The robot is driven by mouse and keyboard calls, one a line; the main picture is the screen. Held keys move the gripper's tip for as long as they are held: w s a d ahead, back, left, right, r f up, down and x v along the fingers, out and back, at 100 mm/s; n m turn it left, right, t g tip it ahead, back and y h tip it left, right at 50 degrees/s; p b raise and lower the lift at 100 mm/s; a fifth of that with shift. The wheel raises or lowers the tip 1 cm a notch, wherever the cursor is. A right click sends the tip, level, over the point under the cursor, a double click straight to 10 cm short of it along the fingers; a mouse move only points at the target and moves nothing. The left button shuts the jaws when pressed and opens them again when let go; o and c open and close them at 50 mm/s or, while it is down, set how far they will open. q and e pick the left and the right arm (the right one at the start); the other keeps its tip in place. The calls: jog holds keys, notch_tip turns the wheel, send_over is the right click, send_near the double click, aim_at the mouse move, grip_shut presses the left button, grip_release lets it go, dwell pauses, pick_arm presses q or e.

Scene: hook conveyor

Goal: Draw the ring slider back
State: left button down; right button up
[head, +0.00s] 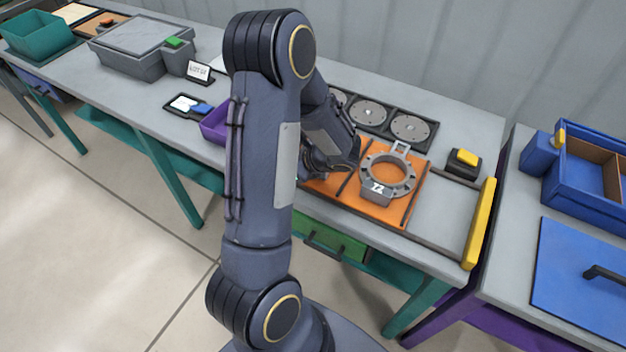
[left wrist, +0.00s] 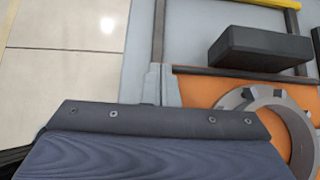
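The grey ring (head: 387,176), with a front tag that seems to read 12, lies on an orange plate (head: 345,204). A small grey loop (head: 401,147) stands at the ring's back edge. My left gripper (head: 335,166) is low over the plate's left part, left of the ring and apart from it; my own arm hides much of it. In the left wrist view the ring (left wrist: 262,98) and orange plate (left wrist: 200,92) show at right, partly covered by my wrist housing. A dark block there I cannot identify. Left finger opening is unclear. My right gripper is out of view.
Two rails run right from the plate to a yellow bar (head: 480,224). A dark tray with round discs (head: 410,127) lies behind the plate, and a yellow-topped box (head: 463,161) stands at right. The grey tabletop between plate and yellow bar is clear.

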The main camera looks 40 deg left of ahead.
pick_arm(q)
jog(key=a, duration=0.3)
jog(key=s+a, duration=0.1)
jog(key=a, duration=0.2)
jog(key=s+a+b, duration=0.1)
jog(key=a, duration=0.2)
jog(key=shift+s+a, duration=0.15)
jog(key=shift+a, duration=0.25)
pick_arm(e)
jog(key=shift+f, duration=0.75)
pick_arm(q)
jog(key=shift+d, duration=0.1)
